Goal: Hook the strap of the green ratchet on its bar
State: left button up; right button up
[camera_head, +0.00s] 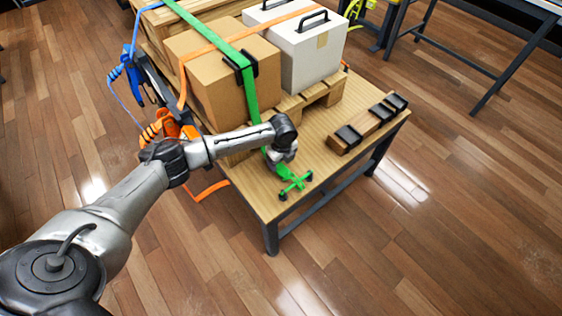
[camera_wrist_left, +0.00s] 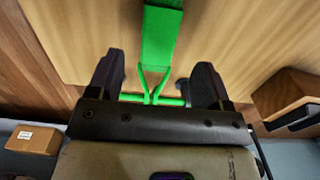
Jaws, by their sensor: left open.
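The green strap (camera_head: 247,85) runs over the cardboard box and down toward the tabletop. At its lower end is a green forked hook with dark tips (camera_head: 294,180), low at the table's near corner. My left gripper (camera_head: 280,157) points down just above and behind this hook. In the left wrist view, the open fingers (camera_wrist_left: 155,78) stand either side of the strap's end (camera_wrist_left: 161,35) and the hook's fork (camera_wrist_left: 150,86). Neither finger clearly touches it. I cannot make out the green ratchet's body or its bar; my arm covers part of the table's left side. My right gripper is out of view.
The cardboard box (camera_head: 215,85) and a white case (camera_head: 305,50) stand on a wooden pallet (camera_head: 322,92). A wooden block with black pieces (camera_head: 366,127) lies at the table's right. Blue (camera_head: 135,85) and orange (camera_head: 160,127) strap gear hangs at the left edge.

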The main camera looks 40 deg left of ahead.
pick_arm(q)
notch_tip(320, 180, up, 10)
jog(key=p, duration=0.3)
jog(key=shift+r+p, duration=0.15)
jog(key=shift+p, duration=0.2)
jog(key=shift+d, duration=0.1)
